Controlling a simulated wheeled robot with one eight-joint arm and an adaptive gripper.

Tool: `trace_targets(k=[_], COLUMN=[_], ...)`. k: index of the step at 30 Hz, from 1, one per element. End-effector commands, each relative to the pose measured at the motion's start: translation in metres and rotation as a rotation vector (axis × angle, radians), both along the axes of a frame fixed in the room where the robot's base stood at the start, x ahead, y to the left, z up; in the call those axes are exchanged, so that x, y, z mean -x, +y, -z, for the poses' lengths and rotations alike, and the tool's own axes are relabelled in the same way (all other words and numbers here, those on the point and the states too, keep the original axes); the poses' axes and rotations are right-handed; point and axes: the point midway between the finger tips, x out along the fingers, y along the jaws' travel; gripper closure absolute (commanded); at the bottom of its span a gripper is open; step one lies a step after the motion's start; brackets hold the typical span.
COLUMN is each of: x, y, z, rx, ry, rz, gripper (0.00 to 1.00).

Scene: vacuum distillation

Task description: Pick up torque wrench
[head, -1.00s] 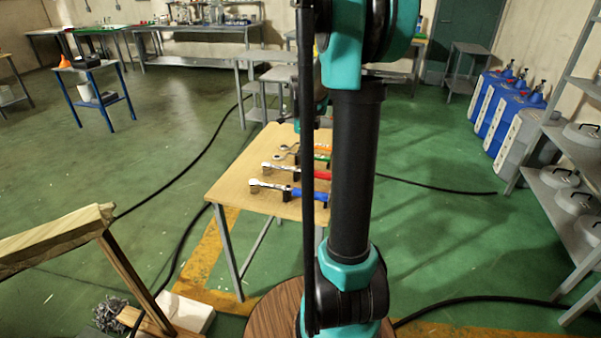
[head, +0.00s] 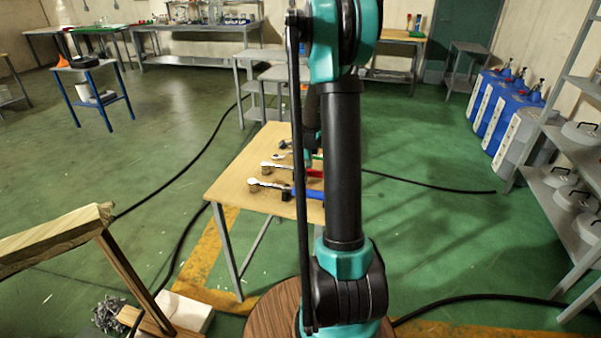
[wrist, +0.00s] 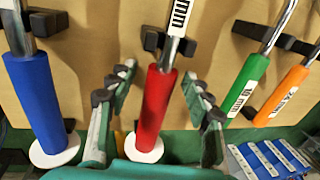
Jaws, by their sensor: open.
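Several torque wrenches lie on black holders on a wooden-topped table. In the wrist view they are a blue-handled one (wrist: 40,105), a red-handled one (wrist: 155,108), a green-handled one (wrist: 246,84) and an orange-handled one (wrist: 286,95). My gripper (wrist: 156,82) is open, with one finger on each side of the red handle and a gap to it on both sides. In the head view, the blue (head: 308,194) and red (head: 310,173) handles show partly. My arm hides most of the gripper and the far handles there.
The table (head: 237,187) has bare wood left of the wrenches. Black holders (wrist: 170,45) rise from the tabletop close to the handles. Blue and white containers (head: 500,105) and a metal shelf (head: 545,180) stand at the right. Black cables (head: 430,183) cross the green floor.

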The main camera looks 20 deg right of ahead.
Motion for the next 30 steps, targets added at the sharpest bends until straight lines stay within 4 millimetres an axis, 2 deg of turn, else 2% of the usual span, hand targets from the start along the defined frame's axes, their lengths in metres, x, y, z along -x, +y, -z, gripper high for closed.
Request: trace_targets(k=[7,8,18,20,30], x=[0.0000,0.0001,0.0000,0.0000,-0.0001], y=[-0.0003,-0.0002,-0.0002,-0.0002,-0.0002], z=[0.0018,0.0018,0.0016,0.0016,0.0011], rx=[0.000,0.000,0.000,0.000,0.000], ry=[0.000,0.000,0.000,0.000,0.000], rz=[0.000,0.000,0.000,0.000,0.000], gripper=[0.50,0.52,0.94,1.00,1.00])
